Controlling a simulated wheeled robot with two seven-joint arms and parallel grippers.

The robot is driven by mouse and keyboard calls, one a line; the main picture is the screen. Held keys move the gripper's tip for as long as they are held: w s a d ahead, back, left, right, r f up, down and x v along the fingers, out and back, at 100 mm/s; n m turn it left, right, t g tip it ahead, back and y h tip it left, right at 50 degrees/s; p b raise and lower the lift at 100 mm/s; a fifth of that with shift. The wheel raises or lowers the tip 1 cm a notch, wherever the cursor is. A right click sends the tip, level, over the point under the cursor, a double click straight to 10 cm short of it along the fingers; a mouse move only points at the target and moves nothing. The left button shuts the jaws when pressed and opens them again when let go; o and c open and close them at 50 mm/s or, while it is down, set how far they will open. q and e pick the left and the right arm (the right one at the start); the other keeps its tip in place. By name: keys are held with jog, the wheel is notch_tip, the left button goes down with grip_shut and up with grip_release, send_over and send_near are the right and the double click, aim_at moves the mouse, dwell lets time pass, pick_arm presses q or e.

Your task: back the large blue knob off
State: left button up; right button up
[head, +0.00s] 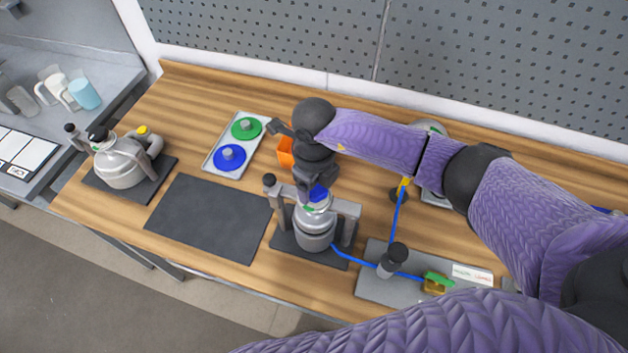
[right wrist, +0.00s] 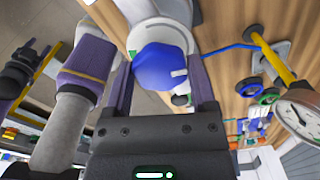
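The large blue knob (right wrist: 160,67) sits on top of the grey-white drum (head: 315,232), which stands on a dark mat near the front of the table. My right gripper (right wrist: 160,75) reaches down over it from above. In the right wrist view one finger is on each side of the knob, and the knob fills the gap between them, so the fingers look shut on it. In the head view the gripper hides most of the knob (head: 319,193).
A tray (head: 209,165) with a green and a blue disc lies behind an empty dark mat (head: 211,216). Another vessel (head: 119,165) stands at the far left. An orange bin (head: 285,152) is behind the drum. A blue hose (head: 355,258) runs right to a grey plate (head: 375,285).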

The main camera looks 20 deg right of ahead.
jog(key=c, duration=0.6)
jog(key=shift+f+n+b, duration=0.2)
jog(key=shift+n+b, duration=1.5)
jog(key=shift+n, duration=0.3)
jog(key=shift+c, duration=0.2)
jog(key=n+b, duration=0.4)
jog(key=n, duration=0.1)
jog(key=shift+b, duration=0.4)
jog(key=n+b, duration=0.2)
jog(key=shift+s+n, duration=0.15)
jog(key=shift+n, duration=0.25)
jog(key=shift+r+n+b, duration=0.15)
jog(key=shift+n+b, duration=0.45)
jog(key=shift+b, duration=0.05)
